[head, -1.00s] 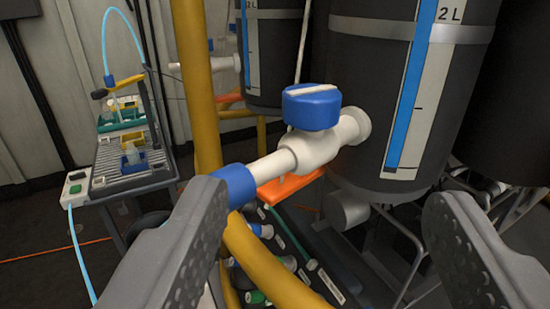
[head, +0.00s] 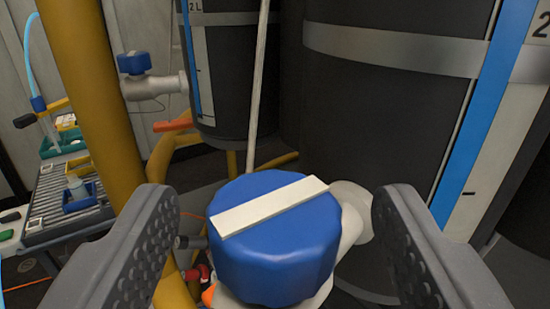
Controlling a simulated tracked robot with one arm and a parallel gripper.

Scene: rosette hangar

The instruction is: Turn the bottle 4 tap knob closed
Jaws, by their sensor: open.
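The blue tap knob (head: 272,255) with a white bar across its top is close in front of me, low in the middle of the head view. Its bar slants up to the right. The white tap body (head: 350,215) shows behind it and joins the dark bottle (head: 385,130), which has a metal band and a blue level strip. I cannot read a number naming this bottle. My gripper (head: 262,235) is open, with one grey ridged finger on each side of the knob. A gap shows between each finger and the knob.
A yellow post (head: 90,90) stands at the left. Another dark bottle with a blue tap knob (head: 134,63) and an orange part (head: 173,123) is farther back. A bench with a tray (head: 65,200) is at far left. A thin pale rod (head: 258,90) rises behind the knob.

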